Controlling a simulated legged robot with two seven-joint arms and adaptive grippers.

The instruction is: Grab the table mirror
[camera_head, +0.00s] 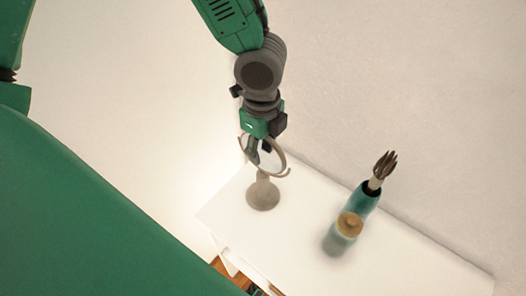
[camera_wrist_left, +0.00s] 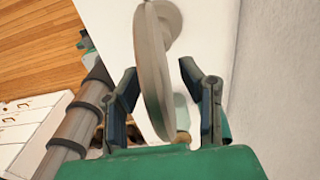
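The table mirror has a round disc in a beige frame on a flared beige base (camera_head: 262,194). It stands upright near the left end of the white table (camera_head: 420,262). My left gripper (camera_head: 262,152) comes down from above at the mirror's disc and partly covers it in the head view. In the left wrist view the mirror (camera_wrist_left: 152,75) shows nearly edge-on between the two fingers of my left gripper (camera_wrist_left: 158,72). The fingers are open, with a visible gap on either side of the disc. My right gripper is in neither view.
To the right on the table stand a teal vase (camera_head: 362,198) holding brown pronged items (camera_head: 384,167) and a jar with a tan lid (camera_head: 349,226). A wall runs along the table's back edge. The table's right end is bare.

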